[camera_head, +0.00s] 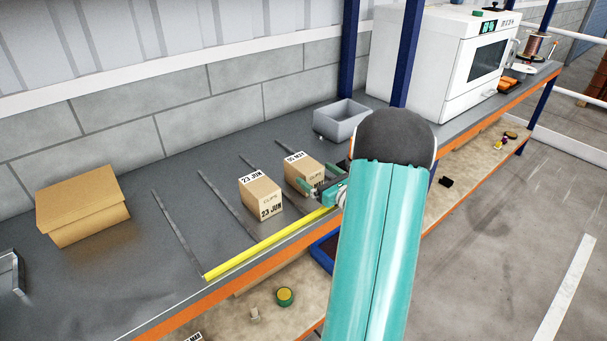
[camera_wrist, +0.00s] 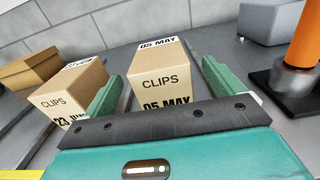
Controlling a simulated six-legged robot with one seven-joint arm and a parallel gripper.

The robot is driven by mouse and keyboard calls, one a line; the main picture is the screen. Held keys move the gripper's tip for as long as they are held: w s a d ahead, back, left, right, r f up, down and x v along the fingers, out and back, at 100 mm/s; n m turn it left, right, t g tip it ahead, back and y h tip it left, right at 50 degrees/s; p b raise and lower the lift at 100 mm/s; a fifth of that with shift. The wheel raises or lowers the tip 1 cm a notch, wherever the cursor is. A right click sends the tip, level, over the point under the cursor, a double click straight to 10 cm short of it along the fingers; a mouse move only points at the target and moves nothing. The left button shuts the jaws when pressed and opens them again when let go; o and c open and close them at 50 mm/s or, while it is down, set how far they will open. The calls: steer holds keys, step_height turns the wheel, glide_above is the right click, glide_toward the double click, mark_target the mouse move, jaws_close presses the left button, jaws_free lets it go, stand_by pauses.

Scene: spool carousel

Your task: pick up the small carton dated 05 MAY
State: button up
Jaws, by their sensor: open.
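The small tan carton dated 05 MAY (camera_head: 298,176) stands on the grey shelf, partly behind my gripper in the head view. In the wrist view the carton (camera_wrist: 158,78) is upright, with CLIPS and 05 MAY on its front and the date again on top. My gripper (camera_wrist: 162,70) is open, with one green finger on each side of the carton. Whether the fingers touch it cannot be told. In the head view my gripper (camera_head: 322,189) is at the carton's front right, mostly hidden by my arm.
A similar carton dated 23 JUN (camera_head: 260,197) stands close on the left. Thin metal dividers (camera_head: 226,205) and a yellow front strip (camera_head: 270,243) mark the lanes. A brown box (camera_head: 82,210) is farther left. A grey bin (camera_head: 342,117) and an orange cylinder (camera_wrist: 304,40) are right.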

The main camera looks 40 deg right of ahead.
mark_target(307, 165)
steer(key=w, duration=0.5)
steer(key=shift+d+r, duration=0.1)
steer(key=shift+d, duration=0.15)
steer(key=c, duration=1.3)
steer(key=shift+c, duration=0.4)
steer(key=shift+r, duration=0.15)
